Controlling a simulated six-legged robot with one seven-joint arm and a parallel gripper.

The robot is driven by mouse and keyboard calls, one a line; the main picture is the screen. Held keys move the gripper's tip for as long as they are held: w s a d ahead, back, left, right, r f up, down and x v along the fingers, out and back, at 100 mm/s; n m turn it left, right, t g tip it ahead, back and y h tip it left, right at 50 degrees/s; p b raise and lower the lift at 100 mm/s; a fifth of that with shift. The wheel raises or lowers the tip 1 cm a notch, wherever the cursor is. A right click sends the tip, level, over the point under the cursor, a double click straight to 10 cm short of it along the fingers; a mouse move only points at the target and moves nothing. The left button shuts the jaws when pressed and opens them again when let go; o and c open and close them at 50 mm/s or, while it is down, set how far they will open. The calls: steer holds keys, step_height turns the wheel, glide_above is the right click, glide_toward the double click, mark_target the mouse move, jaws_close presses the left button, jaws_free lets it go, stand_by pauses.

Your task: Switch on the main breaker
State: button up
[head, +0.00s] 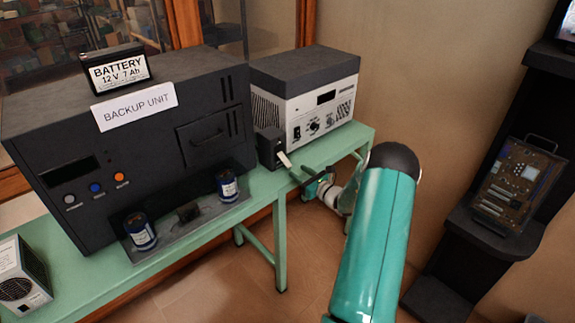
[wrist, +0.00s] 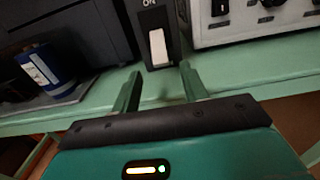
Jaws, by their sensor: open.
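The main breaker (head: 270,146) is a small black box on the green bench, between the dark backup unit and the grey-white instrument. Its white lever (head: 284,160) sticks out from the front. In the wrist view the breaker's lever (wrist: 158,47) lies below the letters ON, between my fingertips in the picture. My gripper (head: 308,178) is in front of the breaker at the bench's front edge. In the wrist view its two fingers (wrist: 161,72) are apart, with nothing between them. I cannot tell if either finger touches the lever.
The backup unit (head: 130,150) carries a battery (head: 117,70) and a label. Two blue capacitors (head: 228,186) stand on a grey plate at its front. The white-fronted instrument (head: 320,112) stands right of the breaker. Floor in front of the green bench (head: 255,205) is clear.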

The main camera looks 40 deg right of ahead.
mark_target(289, 165)
steer(key=w, duration=0.7)
steer(key=shift+a, duration=0.1)
steer(key=shift+c, duration=0.2)
jaws_close()
